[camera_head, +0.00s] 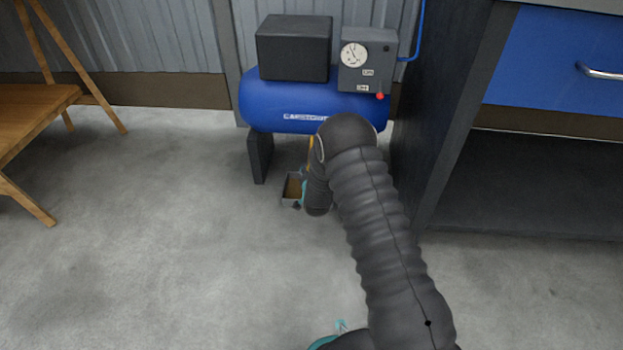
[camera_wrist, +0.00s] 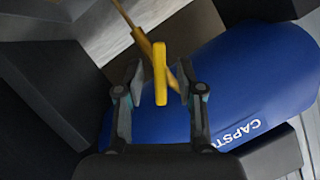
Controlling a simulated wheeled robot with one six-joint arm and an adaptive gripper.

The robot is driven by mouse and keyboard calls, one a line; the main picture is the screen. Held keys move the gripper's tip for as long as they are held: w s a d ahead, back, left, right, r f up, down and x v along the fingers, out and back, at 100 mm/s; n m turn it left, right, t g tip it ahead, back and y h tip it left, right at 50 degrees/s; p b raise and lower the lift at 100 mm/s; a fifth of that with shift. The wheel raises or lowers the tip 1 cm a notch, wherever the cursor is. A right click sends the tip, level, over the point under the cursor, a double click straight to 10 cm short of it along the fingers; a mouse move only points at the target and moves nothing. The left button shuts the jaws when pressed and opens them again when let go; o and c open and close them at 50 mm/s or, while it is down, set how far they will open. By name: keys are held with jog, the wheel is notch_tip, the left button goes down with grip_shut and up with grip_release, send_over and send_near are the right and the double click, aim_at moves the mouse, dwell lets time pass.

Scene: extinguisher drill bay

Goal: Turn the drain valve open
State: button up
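The drain valve's yellow handle (camera_wrist: 160,74) stands between my gripper's fingers in the wrist view, below the blue compressor tank (camera_wrist: 255,80). My gripper (camera_wrist: 161,84) is open around it, with a gap showing on each side of the handle. A thin yellow-brown bar runs behind the handle toward the top left of that view. In the head view a small yellow bit (camera_head: 311,142) shows under the blue tank (camera_head: 262,103). My arm hides most of the valve and gripper there.
A small tray (camera_head: 284,203) with brown contents sits on the floor under the tank. A dark leg (camera_head: 259,158) of the compressor stands left of my wrist. A dark cabinet side (camera_head: 440,110) is close on the right. The floor at left is clear, beyond it a wooden bench (camera_head: 35,105).

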jog(key=v, duration=1)
jog(key=shift+s, duration=0.25)
jog(key=shift+d, duration=0.1)
dwell(0.3)
